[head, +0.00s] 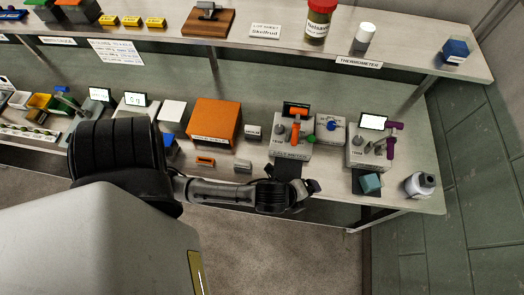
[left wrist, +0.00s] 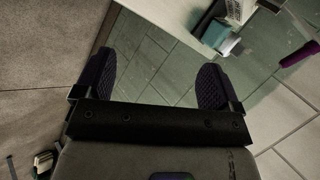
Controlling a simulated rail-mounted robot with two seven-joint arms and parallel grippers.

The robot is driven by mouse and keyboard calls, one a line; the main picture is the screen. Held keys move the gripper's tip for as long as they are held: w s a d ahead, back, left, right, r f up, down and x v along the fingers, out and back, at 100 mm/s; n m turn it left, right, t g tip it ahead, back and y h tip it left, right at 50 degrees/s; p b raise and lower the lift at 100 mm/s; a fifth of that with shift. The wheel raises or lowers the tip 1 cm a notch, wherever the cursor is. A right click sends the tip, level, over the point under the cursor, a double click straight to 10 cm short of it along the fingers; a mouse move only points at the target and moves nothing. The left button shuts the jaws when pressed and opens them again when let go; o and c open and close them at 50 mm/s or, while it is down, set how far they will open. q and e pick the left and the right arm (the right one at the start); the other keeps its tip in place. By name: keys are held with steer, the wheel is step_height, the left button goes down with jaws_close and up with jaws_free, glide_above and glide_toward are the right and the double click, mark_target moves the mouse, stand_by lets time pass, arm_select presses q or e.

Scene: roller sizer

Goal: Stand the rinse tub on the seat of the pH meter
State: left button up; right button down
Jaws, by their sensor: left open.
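A small teal block-like tub (head: 370,183), which I take for the rinse tub, sits near the bench's front edge at the right. It also shows in the left wrist view (left wrist: 226,46). Behind it stands a grey instrument with a lit screen (head: 372,122) and a purple arm. A similar instrument with an orange arm (head: 291,148) stands to its left. I cannot read which is the pH meter. My left gripper (head: 314,187) is at the bench's front edge, left of the teal tub and apart from it. In the left wrist view it (left wrist: 155,85) is open and empty.
A large orange box (head: 214,122) and a small orange item (head: 205,161) lie further left. A raised shelf (head: 400,48) runs behind. Open floor (head: 270,250) lies in front of the bench.

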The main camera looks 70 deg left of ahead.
arm_select(q)
steer(key=s+a+n+g, duration=0.1)
steer(key=s+n+g, duration=0.3)
steer(key=s+n, duration=0.8)
steer(key=n, duration=0.3)
steer(key=shift+s+a+f+g+h, duration=0.15)
steer(key=shift+s+a+g+h, duration=0.15)
steer(key=shift+s+g, duration=0.1)
steer(key=shift+c, duration=0.5)
